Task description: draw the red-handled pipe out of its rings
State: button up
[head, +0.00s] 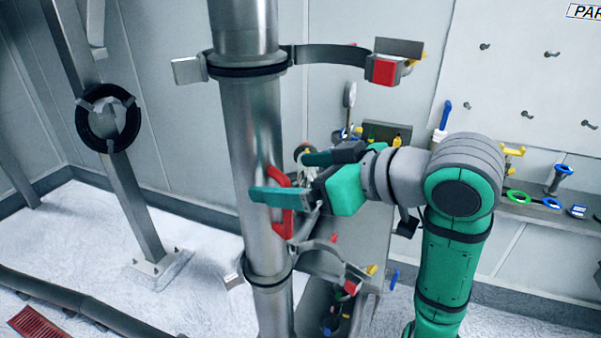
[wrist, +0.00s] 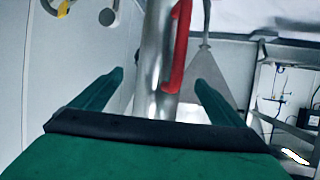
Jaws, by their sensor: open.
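The steel pipe (head: 257,140) stands upright in the head view, with a red handle (head: 281,203) on its side. The upper ring (head: 245,68) is at the pipe's upper part, its hinged band swung out to the right with a red-ended clamp (head: 384,70). The lower ring (head: 268,280) is below the handle, its band also reaching right to a red-ended clamp (head: 351,287). My gripper (head: 275,178) is open at the handle's height. In the wrist view the pipe (wrist: 153,60) and red handle (wrist: 177,45) show between and beyond my open fingers (wrist: 150,95). Contact with the handle cannot be told.
A shelf with coloured tools (head: 540,208) runs along the right wall, below a pegboard (head: 530,80). A slanted post with a black ring (head: 108,118) stands at the left. A red grate (head: 38,326) lies at lower left. The white floor (head: 150,225) between is mostly clear.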

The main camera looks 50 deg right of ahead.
aim_at(261, 174)
jog(key=x, duration=0.8)
jog(key=shift+w, duration=0.15)
jog(key=shift+a, duration=0.1)
jog(key=c, duration=1.9)
jog(key=shift+r, duration=0.1)
jog(key=shift+c, duration=1.2)
jog(key=shift+r, duration=0.15)
